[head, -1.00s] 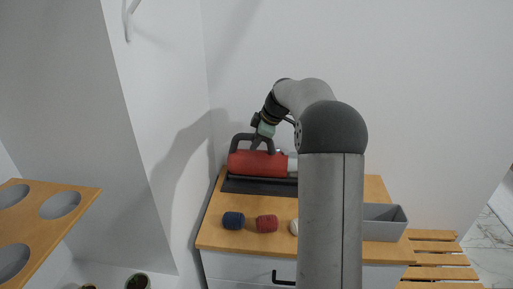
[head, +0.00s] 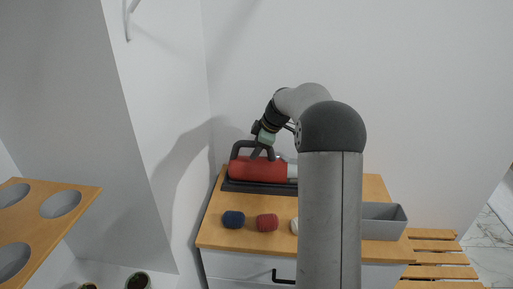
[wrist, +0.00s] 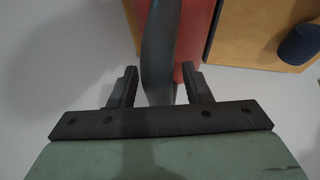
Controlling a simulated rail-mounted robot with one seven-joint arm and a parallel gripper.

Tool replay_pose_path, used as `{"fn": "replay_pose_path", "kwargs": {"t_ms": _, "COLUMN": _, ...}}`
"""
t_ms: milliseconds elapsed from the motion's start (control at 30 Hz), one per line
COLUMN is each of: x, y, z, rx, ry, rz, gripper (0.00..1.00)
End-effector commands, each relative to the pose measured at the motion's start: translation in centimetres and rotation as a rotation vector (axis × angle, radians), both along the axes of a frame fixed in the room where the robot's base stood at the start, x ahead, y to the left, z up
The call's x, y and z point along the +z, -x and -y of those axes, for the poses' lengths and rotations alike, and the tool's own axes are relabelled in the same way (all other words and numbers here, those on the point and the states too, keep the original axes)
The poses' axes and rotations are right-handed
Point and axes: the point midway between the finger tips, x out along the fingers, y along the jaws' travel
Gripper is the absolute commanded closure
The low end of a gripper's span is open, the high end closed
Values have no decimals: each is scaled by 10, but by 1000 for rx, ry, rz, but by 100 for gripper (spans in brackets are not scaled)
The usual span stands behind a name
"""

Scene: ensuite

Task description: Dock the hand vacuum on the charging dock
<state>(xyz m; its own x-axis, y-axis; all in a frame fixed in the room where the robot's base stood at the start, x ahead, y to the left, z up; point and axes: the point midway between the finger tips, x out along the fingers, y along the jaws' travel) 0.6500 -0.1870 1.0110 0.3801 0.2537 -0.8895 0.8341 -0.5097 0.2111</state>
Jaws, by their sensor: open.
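The hand vacuum, with a red body (head: 258,170) and a dark loop handle (head: 240,146), sits upright on the black charging dock (head: 262,188) at the back of the cabinet top. The dock's front rim shows along the vacuum's lower edge. My arm hides the vacuum's right end and the dock's right end. My gripper (head: 256,152) is at the handle from above. In the wrist view, my gripper (wrist: 158,88) is open, its two fingers apart on either side of the dark handle (wrist: 160,45), with the red body (wrist: 189,45) beyond.
A blue piece (head: 233,219), a red piece (head: 267,222) and a partly hidden white one stand on the wooden cabinet top (head: 225,205). A grey bin (head: 384,222) is at the right. A wooden board with round holes (head: 82,196) is at the left. Walls stand behind and left.

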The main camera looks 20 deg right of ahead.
Motion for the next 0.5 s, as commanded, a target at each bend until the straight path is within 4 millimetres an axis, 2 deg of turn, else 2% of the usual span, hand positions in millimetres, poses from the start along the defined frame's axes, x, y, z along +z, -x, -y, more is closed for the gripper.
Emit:
{"fn": "replay_pose_path", "kwargs": {"t_ms": 167, "x": 22, "y": 9, "z": 7, "rx": -1, "ry": 2, "rz": 4, "gripper": 56}}
{"fn": "replay_pose_path", "kwargs": {"t_ms": 500, "x": 86, "y": 36, "z": 25, "rx": -2, "ry": 2, "rz": 3, "gripper": 56}}
